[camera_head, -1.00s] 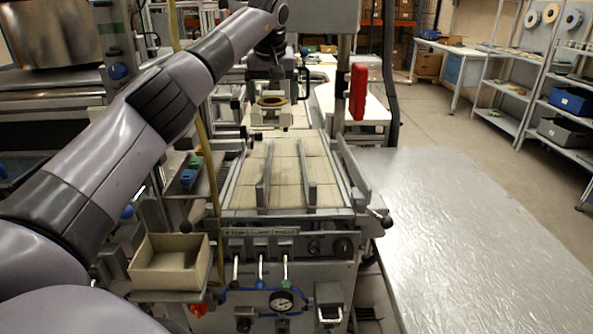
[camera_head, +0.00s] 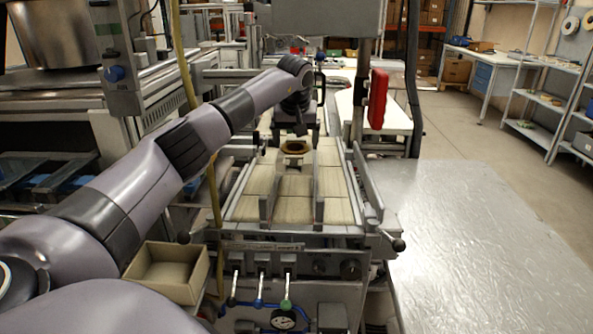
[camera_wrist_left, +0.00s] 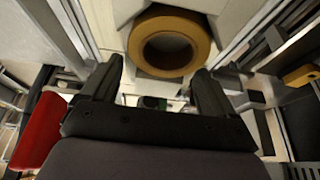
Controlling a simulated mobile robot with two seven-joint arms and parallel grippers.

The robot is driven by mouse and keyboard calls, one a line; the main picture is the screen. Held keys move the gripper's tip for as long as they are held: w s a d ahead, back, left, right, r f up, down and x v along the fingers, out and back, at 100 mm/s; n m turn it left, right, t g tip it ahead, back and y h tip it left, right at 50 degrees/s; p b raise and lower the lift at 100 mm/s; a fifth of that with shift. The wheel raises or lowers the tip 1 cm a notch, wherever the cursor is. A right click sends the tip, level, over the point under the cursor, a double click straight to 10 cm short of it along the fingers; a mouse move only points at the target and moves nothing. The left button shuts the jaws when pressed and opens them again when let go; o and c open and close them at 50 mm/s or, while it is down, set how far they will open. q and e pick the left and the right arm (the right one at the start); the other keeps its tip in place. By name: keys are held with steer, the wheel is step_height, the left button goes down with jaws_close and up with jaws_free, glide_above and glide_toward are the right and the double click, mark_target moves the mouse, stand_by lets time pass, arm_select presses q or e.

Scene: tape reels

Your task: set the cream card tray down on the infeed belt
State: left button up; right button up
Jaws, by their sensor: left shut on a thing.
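My left gripper (camera_head: 297,118) reaches over the far part of the infeed belt (camera_head: 292,210), its fingers pointing down. It is shut on the cream card tray, which holds a brown tape reel (camera_head: 295,147). In the left wrist view the reel (camera_wrist_left: 170,42) lies flat on the tray's pale surface (camera_wrist_left: 121,22), just beyond the two dark fingers (camera_wrist_left: 158,85). In the head view the tray is mostly hidden by the gripper and reel and blends with the belt. I cannot tell whether it touches the belt. My right gripper is out of view.
Two upright guide rails (camera_head: 319,190) run along the belt. An open cardboard box (camera_head: 170,272) stands at the near left. Levers and knobs (camera_head: 262,285) line the belt's front. A red part (camera_head: 378,98) hangs at the right, beside a bare metal table (camera_head: 480,240).

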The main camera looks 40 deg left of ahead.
arm_select(q)
step_height(320, 180, down, 8)
steer(key=shift+f+p, duration=0.15)
steer(key=shift+p, duration=0.2)
steer(key=shift+f, duration=0.3)
steer(key=o, duration=0.9)
steer(key=shift+r, duration=0.1)
steer(key=shift+s+d+r, duration=0.1)
steer(key=shift+r, duration=0.5)
steer(key=b+v, duration=0.1)
steer(key=v, duration=1)
steer(key=shift+d, duration=0.1)
